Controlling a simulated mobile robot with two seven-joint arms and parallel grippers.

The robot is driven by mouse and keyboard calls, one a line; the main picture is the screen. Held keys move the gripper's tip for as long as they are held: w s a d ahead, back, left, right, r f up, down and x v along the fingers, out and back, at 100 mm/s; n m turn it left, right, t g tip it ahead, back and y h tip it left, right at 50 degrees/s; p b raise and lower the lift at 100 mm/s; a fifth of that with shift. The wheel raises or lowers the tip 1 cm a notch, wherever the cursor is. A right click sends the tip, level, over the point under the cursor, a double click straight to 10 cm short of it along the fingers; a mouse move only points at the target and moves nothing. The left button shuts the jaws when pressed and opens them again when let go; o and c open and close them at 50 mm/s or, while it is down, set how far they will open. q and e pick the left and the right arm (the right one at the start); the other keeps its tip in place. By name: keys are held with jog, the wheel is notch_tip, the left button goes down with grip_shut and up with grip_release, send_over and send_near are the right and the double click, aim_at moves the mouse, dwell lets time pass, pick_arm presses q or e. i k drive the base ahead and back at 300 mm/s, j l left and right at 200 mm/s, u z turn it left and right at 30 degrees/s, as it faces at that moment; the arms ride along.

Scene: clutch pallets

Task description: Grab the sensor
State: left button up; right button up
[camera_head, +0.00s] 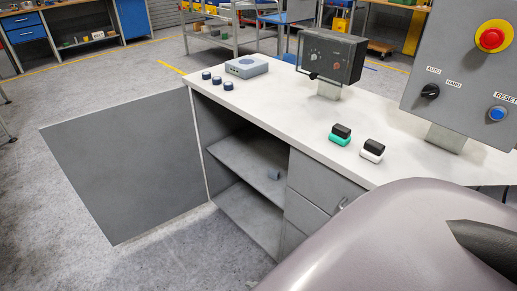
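Nothing here is plainly marked as the sensor. A flat blue-grey box (247,67) sits at the far left end of the white worktop, beside several small dark blue round pieces (217,80). I cannot tell which of these is the sensor. Neither of my grippers is in view. A large mauve rounded part at the lower right, likely mine, hides the near end of the worktop.
The grey cabinet door (125,165) stands open to the left. On the worktop (290,105) are a dark control box (331,55), a green-and-black piece (341,134), a white-and-black piece (372,150) and a grey panel with a red button (492,38). Floor is clear at left.

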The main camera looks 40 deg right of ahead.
aim_at(273, 173)
jog(key=i+u, duration=0.15)
jog(key=i, duration=0.4)
jog(key=i+l+u, duration=0.1)
jog(key=i, duration=0.45)
jog(key=i+u, duration=0.1)
jog(key=u, duration=0.3)
jog(key=i+l+u, duration=0.1)
jog(key=u, duration=0.3)
jog(key=i+l+u, duration=0.1)
jog(key=u, duration=0.3)
jog(key=l+u, duration=0.15)
jog(key=u, duration=0.6)
jog(key=l+u, duration=0.2)
jog(key=u, duration=0.55)
jog(key=l+u, duration=0.25)
jog(key=u, duration=0.5)
jog(key=l+u, duration=0.15)
jog(key=u, duration=0.65)
jog(key=k+u, duration=0.15)
jog(key=u, duration=0.6)
jog(key=k+u, duration=0.1)
jog(key=u, duration=0.65)
jog(key=k+u, duration=0.15)
jog(key=u, duration=0.6)
jog(key=k+j+u, duration=0.1)
jog(key=u, duration=0.65)
jog(key=i+j+u, duration=0.15)
jog(key=j+u, duration=0.2)
jog(key=i+j+u, duration=0.25)
jog(key=j+u, duration=0.15)
